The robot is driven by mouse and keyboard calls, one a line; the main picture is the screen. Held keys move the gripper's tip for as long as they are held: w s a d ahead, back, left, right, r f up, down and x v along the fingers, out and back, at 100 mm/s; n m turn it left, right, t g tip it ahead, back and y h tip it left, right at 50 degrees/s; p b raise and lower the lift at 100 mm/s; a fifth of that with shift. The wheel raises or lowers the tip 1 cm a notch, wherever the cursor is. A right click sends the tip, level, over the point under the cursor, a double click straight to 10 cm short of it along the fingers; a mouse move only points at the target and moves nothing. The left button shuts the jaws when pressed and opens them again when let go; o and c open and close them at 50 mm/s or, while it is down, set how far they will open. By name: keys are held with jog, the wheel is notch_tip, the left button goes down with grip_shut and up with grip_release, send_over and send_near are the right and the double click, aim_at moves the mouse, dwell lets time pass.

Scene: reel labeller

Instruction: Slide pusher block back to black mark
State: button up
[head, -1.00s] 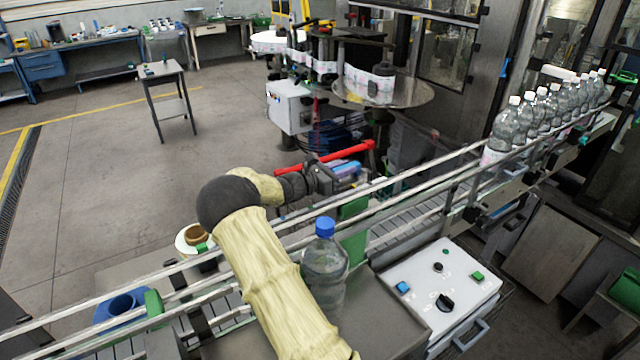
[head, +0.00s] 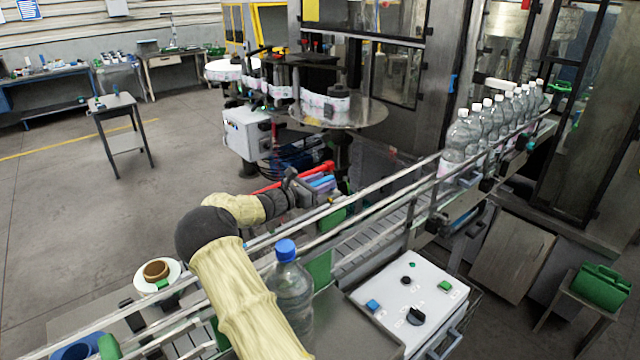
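My arm reaches across the bottle conveyor. My gripper (head: 308,192) is small and dark at its far side, beside blue and pink items. Whether its fingers are open or shut is too small to tell. Green blocks stand by the conveyor: one (head: 333,216) just below my gripper, another (head: 320,268) behind a blue-capped bottle (head: 290,290). I cannot tell which part is the pusher block. I cannot make out a black mark.
Metal guide rails (head: 385,205) run along the conveyor, with several bottles (head: 458,143) at its right end. A red bar (head: 290,178) lies just beyond my gripper. A white control panel (head: 410,297) stands at the front. Open floor lies at left.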

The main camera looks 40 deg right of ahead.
jog(key=shift+a, duration=0.2)
jog(key=a+b, duration=0.6)
jog(key=a, duration=1.1)
jog(key=shift+s, duration=0.35)
jog(key=shift+a, duration=0.1)
